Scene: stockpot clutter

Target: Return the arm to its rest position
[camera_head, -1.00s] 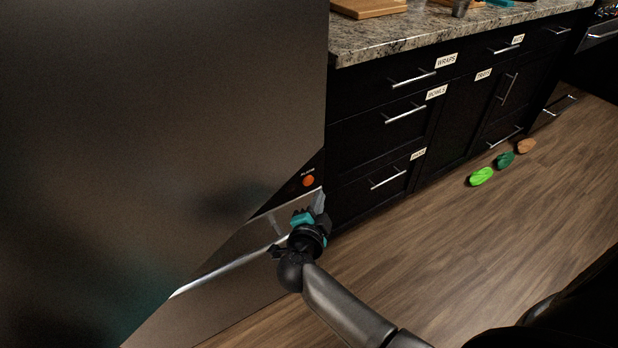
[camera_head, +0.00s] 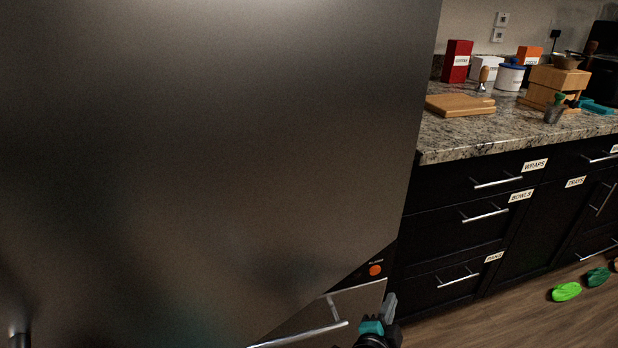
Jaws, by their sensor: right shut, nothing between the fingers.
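My right gripper (camera_head: 388,308) shows at the bottom of the head view, right of centre. Its grey fingers are shut with nothing between them, and its teal and black body is cut off by the lower edge. I cannot tell whether the gripper touches the steel. My left gripper is not in view.
Black drawers (camera_head: 460,235) with bar handles stand right of the steel door. The granite counter (camera_head: 470,137) above holds a cutting board (camera_head: 460,105), a wooden block (camera_head: 555,85) and boxes. Green slippers (camera_head: 566,291) lie on the wooden floor, which is otherwise clear at lower right.

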